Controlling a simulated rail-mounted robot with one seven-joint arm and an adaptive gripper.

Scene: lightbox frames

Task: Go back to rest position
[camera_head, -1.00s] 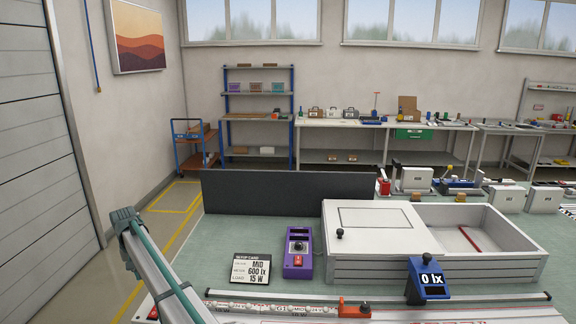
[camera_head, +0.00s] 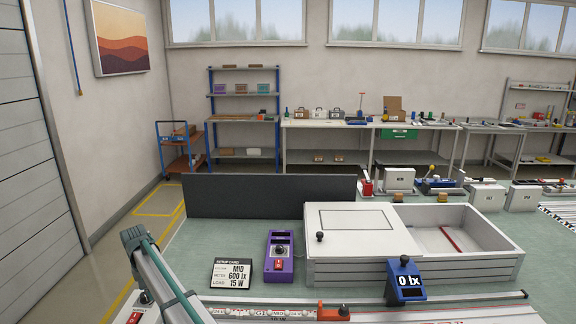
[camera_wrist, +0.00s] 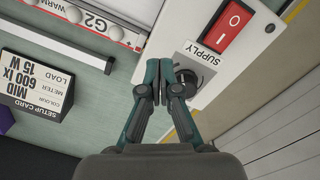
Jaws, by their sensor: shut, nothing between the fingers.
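My gripper (camera_wrist: 166,92) shows in the wrist view with its two teal-and-dark fingers together and nothing between them. It is over a white supply box (camera_wrist: 213,62). The fingertips are beside a dark round knob (camera_wrist: 196,75) in that view; I cannot tell whether they touch it. The box has a red rocker switch (camera_wrist: 228,34) and the label SUPPLY. In the head view my arm reaches in at the lower left, and the gripper's fingertips are hidden. The supply box (camera_head: 134,318) shows only in part there.
A setup card (camera_head: 232,273) and a purple control unit (camera_head: 280,258) stand on the green bench. A white lightbox (camera_head: 375,245) is at the right, with a blue meter (camera_head: 404,280) reading 0 lx in front. A rail (camera_head: 450,302) runs along the front. A dark panel (camera_head: 268,196) stands behind.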

